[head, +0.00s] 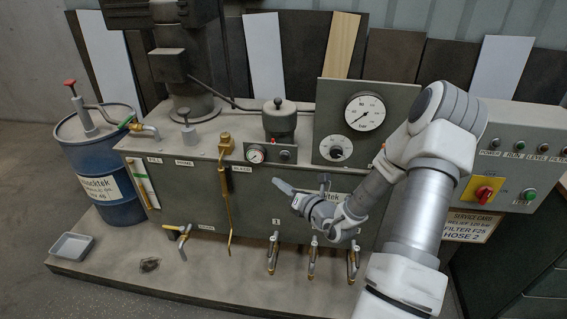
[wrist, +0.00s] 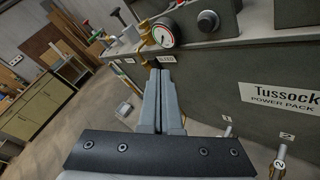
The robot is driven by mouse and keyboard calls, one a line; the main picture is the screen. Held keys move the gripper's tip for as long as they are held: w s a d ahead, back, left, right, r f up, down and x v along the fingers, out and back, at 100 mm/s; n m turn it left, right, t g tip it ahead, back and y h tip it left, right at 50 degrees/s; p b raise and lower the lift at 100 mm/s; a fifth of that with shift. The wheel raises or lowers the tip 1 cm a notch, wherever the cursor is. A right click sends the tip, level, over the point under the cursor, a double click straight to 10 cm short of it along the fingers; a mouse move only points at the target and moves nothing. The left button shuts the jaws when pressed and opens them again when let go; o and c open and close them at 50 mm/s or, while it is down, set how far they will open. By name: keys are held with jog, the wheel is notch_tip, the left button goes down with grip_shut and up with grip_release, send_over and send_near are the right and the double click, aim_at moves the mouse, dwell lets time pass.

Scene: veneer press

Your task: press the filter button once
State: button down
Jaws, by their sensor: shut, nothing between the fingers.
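A small dark plate on the tank front, below a dark filter-like canister (head: 280,122), carries a round gauge (head: 256,154) and a dark round button (head: 285,156). No filter label is readable on it. In the wrist view the gauge (wrist: 163,34) and dark button (wrist: 207,21) show beyond my fingers, at upper centre. My gripper (head: 279,185) is shut and empty, below the plate in the head view and apart from the button. In the wrist view its fingers (wrist: 160,70) lie together, pointing towards the brass bleed fitting.
A brass bleed pipe (head: 226,190) stands left of my gripper. Several valves (head: 313,258) stick out below. The control box (head: 515,165) at right has a red and yellow switch (head: 486,191), a green button (head: 529,195) and a FILTER-labelled lamp at its edge. A blue drum (head: 105,170) stands left.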

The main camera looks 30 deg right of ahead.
aim_at(285, 157)
jog(key=shift+d+f, duration=0.1)
jog(key=shift+d, duration=0.05)
jog(key=shift+w+d+b, duration=0.25)
jog(key=shift+w+d, duration=0.55)
jog(key=shift+w, duration=0.4)
jog(key=shift+w+d+b, duration=0.25)
jog(key=shift+w+d, duration=0.6)
jog(key=shift+w, duration=0.4)
jog(key=shift+w+d+b, duration=0.25)
jog(key=shift+w+d, duration=0.55)
jog(key=shift+w, duration=0.4)
jog(key=shift+w+d, duration=0.2)
jog(key=shift+w, duration=0.15)
jog(key=shift+w+d, duration=0.25)
jog(key=shift+w, duration=0.15)
jog(key=shift+s, duration=0.1)
dwell(0.4)
jog(key=shift+s+a+p, duration=0.45)
jog(key=shift+s+p, duration=0.1)
jog(key=shift+s, duration=0.1)
